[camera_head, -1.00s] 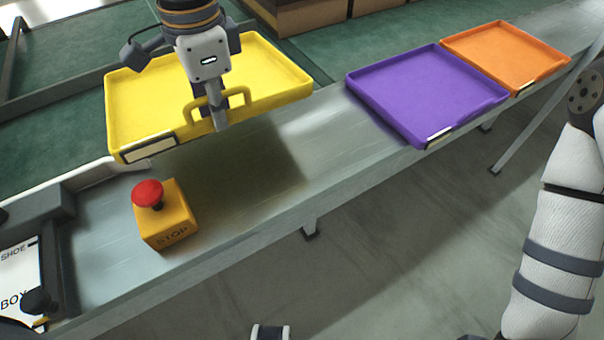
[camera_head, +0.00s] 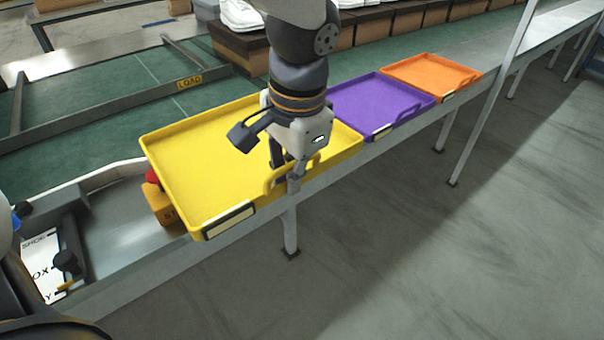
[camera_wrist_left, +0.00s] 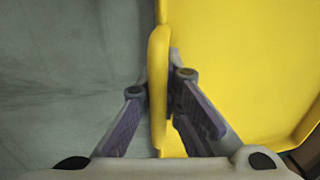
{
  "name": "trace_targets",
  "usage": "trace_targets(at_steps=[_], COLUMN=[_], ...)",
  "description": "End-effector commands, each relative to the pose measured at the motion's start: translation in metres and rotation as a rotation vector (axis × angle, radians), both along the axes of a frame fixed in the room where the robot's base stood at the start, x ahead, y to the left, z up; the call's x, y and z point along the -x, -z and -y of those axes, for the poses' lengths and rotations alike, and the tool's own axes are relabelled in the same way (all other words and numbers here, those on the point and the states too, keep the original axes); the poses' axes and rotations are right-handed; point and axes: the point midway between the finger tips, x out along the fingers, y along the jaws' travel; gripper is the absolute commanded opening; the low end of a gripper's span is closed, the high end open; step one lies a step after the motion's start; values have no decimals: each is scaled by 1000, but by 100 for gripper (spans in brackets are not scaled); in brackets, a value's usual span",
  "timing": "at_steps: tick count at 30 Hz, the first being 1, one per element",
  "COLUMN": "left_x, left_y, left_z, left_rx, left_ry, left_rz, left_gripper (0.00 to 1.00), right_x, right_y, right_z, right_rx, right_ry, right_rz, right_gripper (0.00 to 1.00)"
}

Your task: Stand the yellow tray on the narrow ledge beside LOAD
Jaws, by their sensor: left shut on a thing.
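The yellow tray (camera_head: 190,165) is held in the air over the grey metal conveyor edge, covering part of the yellow STOP box (camera_head: 162,205). My left gripper (camera_head: 292,182) is shut on the tray's front handle. In the left wrist view, its two fingers (camera_wrist_left: 158,100) close on either side of the yellow handle (camera_wrist_left: 158,60), with the tray floor (camera_wrist_left: 245,65) to the right. The yellow LOAD label (camera_head: 190,82) sits on a grey rail (camera_head: 110,112) across the green belt, behind the tray. I cannot tell which surface is the narrow ledge. My right gripper is out of view.
A purple tray (camera_head: 372,102) and an orange tray (camera_head: 428,72) lie in a row along the grey conveyor, right of my left arm. Cardboard boxes (camera_head: 375,28) and white shoes (camera_head: 240,14) stand at the back. Green belt (camera_head: 120,80) around the LOAD rail is clear.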

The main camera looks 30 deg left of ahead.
Motion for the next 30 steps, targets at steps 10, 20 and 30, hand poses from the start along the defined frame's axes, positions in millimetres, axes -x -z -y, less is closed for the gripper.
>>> trace_targets(at_steps=[10, 20, 30], left_x=[-71, -111, -118], left_y=[45, 92, 130], left_z=[-41, -65, -70], left_rx=[-6, -8, -7], left_ry=[3, 5, 5], left_rz=[-13, -5, 0], left_gripper=[0, 0, 0], right_x=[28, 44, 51], right_y=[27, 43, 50], right_z=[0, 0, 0], right_rx=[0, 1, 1], right_ry=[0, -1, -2], right_rz=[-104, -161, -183], right_gripper=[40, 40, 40])
